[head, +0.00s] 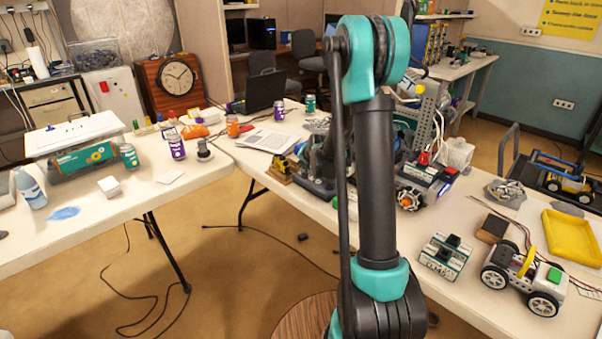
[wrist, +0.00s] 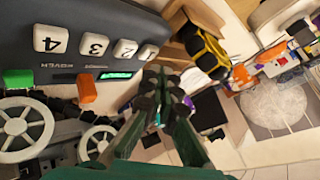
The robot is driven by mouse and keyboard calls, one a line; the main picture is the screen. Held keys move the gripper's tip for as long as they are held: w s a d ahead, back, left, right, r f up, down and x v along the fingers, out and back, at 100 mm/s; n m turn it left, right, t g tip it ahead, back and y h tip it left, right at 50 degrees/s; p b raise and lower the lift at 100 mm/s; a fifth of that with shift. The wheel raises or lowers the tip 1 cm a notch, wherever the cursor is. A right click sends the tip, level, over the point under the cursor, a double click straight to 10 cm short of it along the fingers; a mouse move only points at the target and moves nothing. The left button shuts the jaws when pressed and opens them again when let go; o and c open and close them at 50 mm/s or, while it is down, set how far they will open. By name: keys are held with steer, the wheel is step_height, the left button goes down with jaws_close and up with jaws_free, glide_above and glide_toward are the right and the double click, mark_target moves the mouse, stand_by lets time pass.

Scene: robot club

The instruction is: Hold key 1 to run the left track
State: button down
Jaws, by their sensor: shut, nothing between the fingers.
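In the wrist view, a dark grey console (wrist: 85,20) fills the upper left. It carries a row of white keys: key 4 (wrist: 52,39), key 3 (wrist: 93,45), key 2 (wrist: 125,49) and key 1 (wrist: 148,52) at the row's right end. A small lit display (wrist: 115,75) is below the keys, with an orange key (wrist: 87,88) and a green key (wrist: 18,79) to its left. My gripper (wrist: 162,88) is shut and empty, its tips just below key 1 in the picture. I cannot tell whether it touches. A yellow-and-black model vehicle (wrist: 205,50) is right of the console.
In the head view my arm hides the table behind it. A yellow tray (head: 573,238), a wheeled model car (head: 524,278) and a small green-and-white module (head: 443,256) are on the right table. Spoked wheels (wrist: 25,128) lie close left of my gripper in the wrist view.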

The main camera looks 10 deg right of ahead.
steer(key=shift+f, duration=0.2)
steer(key=shift+f, duration=0.2)
steer(key=shift+f, duration=0.4)
stand_by(0.9)
stand_by(2.5)
steer(key=shift+r, duration=0.8)
steer(key=shift+r, duration=2.5)
